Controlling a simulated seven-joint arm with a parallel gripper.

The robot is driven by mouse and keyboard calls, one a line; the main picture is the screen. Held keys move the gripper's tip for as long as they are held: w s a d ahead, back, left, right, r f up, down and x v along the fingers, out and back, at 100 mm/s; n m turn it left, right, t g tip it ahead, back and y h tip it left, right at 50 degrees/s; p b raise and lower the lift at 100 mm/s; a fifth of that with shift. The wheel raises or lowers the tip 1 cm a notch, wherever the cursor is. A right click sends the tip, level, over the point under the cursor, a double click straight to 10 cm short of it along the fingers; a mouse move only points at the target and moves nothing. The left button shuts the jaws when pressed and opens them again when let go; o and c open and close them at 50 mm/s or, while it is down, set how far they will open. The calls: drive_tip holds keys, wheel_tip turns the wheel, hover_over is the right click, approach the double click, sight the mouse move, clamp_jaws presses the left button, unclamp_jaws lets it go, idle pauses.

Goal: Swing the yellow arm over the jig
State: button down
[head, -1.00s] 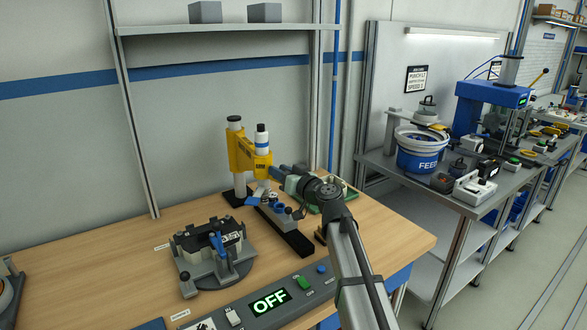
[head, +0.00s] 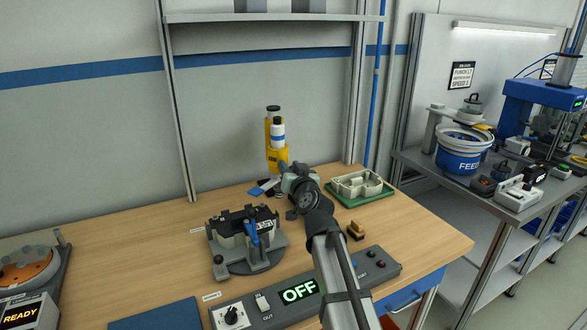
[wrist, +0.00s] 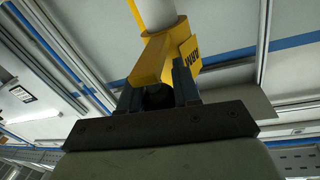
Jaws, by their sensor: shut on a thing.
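The yellow arm (head: 277,158) sits on an upright post at the back of the wooden bench, with a white, blue-banded cylinder on it. It points forward, towards my gripper (head: 284,173). In the wrist view, my gripper (wrist: 158,90) is shut on the end of the yellow arm (wrist: 152,60), its grey fingers on either side. A fixture, likely the jig (head: 240,262), has a round grey base, dark blocks on top and a blue lever. It stands front left of the yellow arm, which is not over it. My wrist hides the area right below the arm's end.
A green tray (head: 372,198) with a pale part lies right of my gripper. A small brass-coloured block (head: 356,231) sits near my forearm. A control panel reading OFF (head: 300,291) is at the front edge. Bare bench lies left of the fixture.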

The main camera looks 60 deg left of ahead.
drive_tip(key=shift+f, duration=0.1)
drive_tip(key=c, duration=0.8)
unclamp_jaws()
drive_tip(key=shift+c, duration=0.2)
drive_tip(key=shift+d, duration=0.1)
drive_tip(key=s+d, duration=0.2)
drive_tip(key=d, duration=1.1)
drive_tip(key=shift+d, duration=0.25)
drive_tip(key=shift+c, duration=0.3)
